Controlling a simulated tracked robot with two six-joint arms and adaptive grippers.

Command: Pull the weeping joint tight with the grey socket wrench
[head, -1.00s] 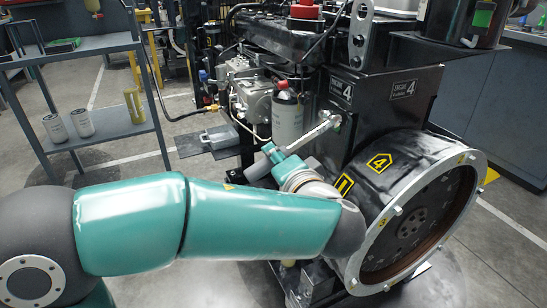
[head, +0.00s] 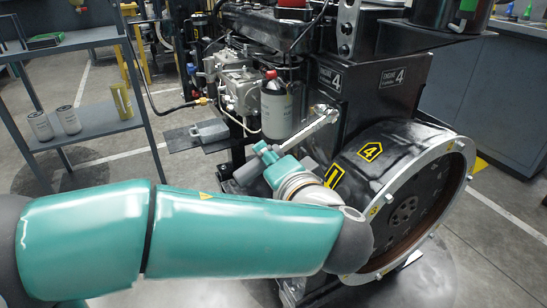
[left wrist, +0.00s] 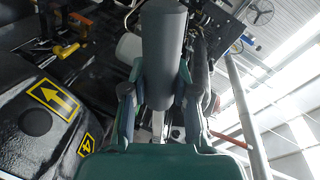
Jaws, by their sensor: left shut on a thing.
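The socket wrench has a bright metal shaft (head: 308,131) and a thick grey handle (head: 246,171). Its shaft slants up to the right, and its head is at a metal fitting (head: 322,108) on the engine's side, under the "Engine 4" plate. The wrench head partly covers this joint, and I cannot make out any wetness. My left gripper (head: 268,160) is shut on the grey handle. In the left wrist view the handle (left wrist: 165,45) stands between the two fingers of the left gripper (left wrist: 160,92). My right gripper is not in view.
The big black flywheel housing (head: 385,150) is just right of my wrist. A grey shelf (head: 95,130) with filter cans is at the left.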

